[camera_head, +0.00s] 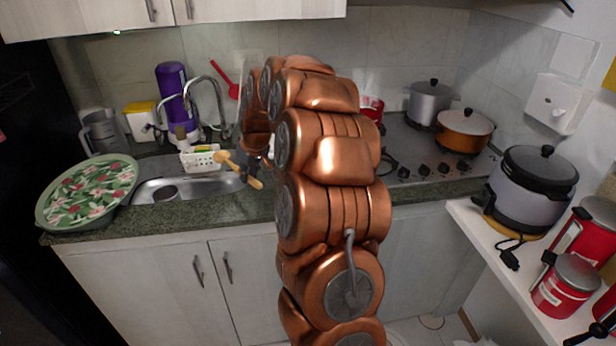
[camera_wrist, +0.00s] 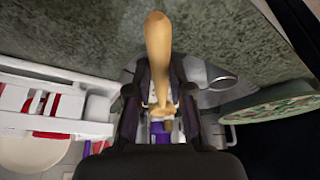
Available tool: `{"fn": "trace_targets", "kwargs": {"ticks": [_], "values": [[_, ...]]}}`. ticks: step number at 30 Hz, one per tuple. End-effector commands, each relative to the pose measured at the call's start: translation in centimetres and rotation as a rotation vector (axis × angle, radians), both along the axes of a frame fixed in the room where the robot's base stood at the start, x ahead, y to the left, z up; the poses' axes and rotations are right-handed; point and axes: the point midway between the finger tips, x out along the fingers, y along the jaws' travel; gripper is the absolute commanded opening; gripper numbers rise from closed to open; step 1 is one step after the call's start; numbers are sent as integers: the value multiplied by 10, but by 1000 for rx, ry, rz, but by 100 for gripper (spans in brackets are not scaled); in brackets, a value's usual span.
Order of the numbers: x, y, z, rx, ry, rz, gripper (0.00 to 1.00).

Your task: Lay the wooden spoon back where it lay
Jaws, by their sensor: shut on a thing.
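The wooden spoon (camera_head: 257,184) is held in the air over the front edge of the sink in the head view. One end points to the left and up, the other to the right and down. My gripper (camera_head: 243,168) is shut on it near the middle. In the wrist view the wooden spoon (camera_wrist: 158,50) stands up from between the dark fingers of my gripper (camera_wrist: 160,108), with the grey-green countertop (camera_wrist: 225,35) behind it. The fingers hide part of the spoon. My arm hides part of the counter right of the sink.
A white basket (camera_head: 201,160) stands behind the sink (camera_head: 160,187), near the tap (camera_head: 212,88). A green floral tray (camera_head: 88,190) is at the left. A purple bottle (camera_head: 172,90) stands at the back. Pots (camera_head: 465,128) stand on the stove at the right.

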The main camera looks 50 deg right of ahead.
Motion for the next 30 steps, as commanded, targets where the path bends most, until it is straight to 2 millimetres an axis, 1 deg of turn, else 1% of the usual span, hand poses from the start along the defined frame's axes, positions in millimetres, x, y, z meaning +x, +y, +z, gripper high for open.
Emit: {"fn": "trace_targets", "kwargs": {"ticks": [1, 3, 5, 6, 9, 12, 15, 18, 23, 30], "values": [[-7, -27, -10, 0, -3, -16, 0], [-18, -58, -11, -1, -9, -27, 0], [-30, -82, -12, -1, -8, -33, 0], [-36, -97, -11, -4, -12, -38, 0], [-54, -125, -13, -2, -12, -46, 0], [-66, -145, -13, -4, -16, -52, 0], [-74, -157, -13, -6, -17, -55, 0], [-77, -160, -13, -6, -16, -54, 0], [-77, -160, -16, -5, -15, -53, 0], [-78, -159, -31, -2, -12, -53, 0]]}}
